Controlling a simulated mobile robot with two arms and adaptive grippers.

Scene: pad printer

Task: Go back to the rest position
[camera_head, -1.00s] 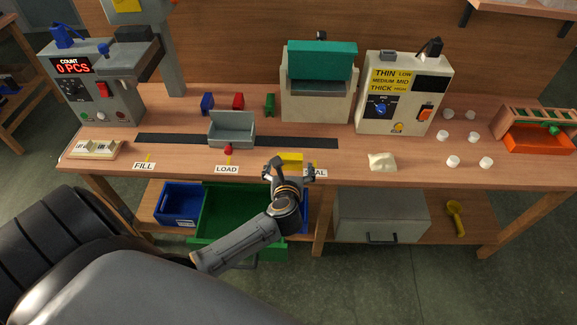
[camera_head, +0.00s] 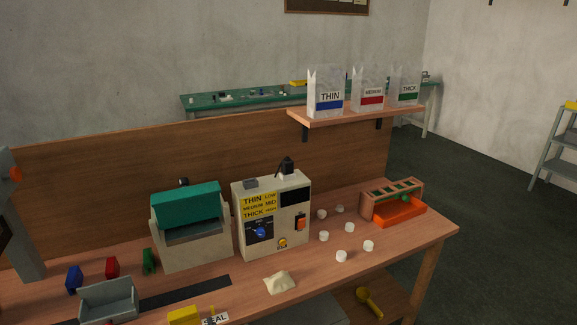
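Neither of my grippers is in the head view now, and no part of my arms shows. The wooden workbench (camera_head: 200,291) fills the lower left. On it stand a grey machine with a teal top (camera_head: 187,207) and a beige control box (camera_head: 272,222) with a blue knob and a THIN/MEDIUM/THICK label. A grey tray (camera_head: 109,299) sits at the lower left, and a yellow block (camera_head: 184,315) is at the bottom edge near the SEAL label (camera_head: 215,319).
Several white caps (camera_head: 341,256) and a cream pouch (camera_head: 280,282) lie on the bench. An orange tray with a rack (camera_head: 399,214) stands at its right end. A shelf (camera_head: 350,115) above holds THIN, MEDIUM and THICK bags. Open floor (camera_head: 500,240) lies to the right.

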